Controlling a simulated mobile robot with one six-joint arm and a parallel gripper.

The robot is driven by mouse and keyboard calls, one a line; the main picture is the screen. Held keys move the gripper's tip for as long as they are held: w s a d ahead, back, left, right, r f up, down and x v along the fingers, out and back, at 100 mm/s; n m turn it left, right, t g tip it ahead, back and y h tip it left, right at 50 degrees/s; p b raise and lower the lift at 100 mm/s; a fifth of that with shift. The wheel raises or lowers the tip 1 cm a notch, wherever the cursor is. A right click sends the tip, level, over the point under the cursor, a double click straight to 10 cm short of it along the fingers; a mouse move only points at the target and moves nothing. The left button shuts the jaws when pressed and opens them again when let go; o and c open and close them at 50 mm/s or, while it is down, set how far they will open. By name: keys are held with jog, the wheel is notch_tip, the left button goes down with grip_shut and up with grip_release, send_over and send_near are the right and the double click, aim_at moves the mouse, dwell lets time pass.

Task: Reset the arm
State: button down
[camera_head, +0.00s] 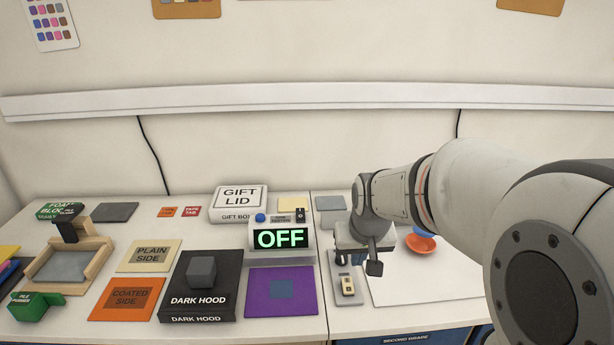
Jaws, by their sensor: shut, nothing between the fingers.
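My arm reaches in from the right side of the picture and bends down at the wrist. The gripper is shut with nothing held. Its fingertips are small and dark in this view, and whether they touch anything below cannot be told. The arm partly hides the table's right side.
A display box reading OFF (281,238) stands left of the gripper. Further left are a DARK HOOD block (202,295), a purple sheet (262,306) and a GIFT LID box (239,200).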

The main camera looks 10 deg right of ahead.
jog(key=s+a+r, duration=0.1)
jog(key=s+a, duration=0.1)
jog(key=s, duration=1.3)
jog(key=shift+s+a+r+n+g, duration=0.25)
jog(key=shift+s+a+n+g, duration=0.05)
jog(key=shift+s+n+g, duration=0.1)
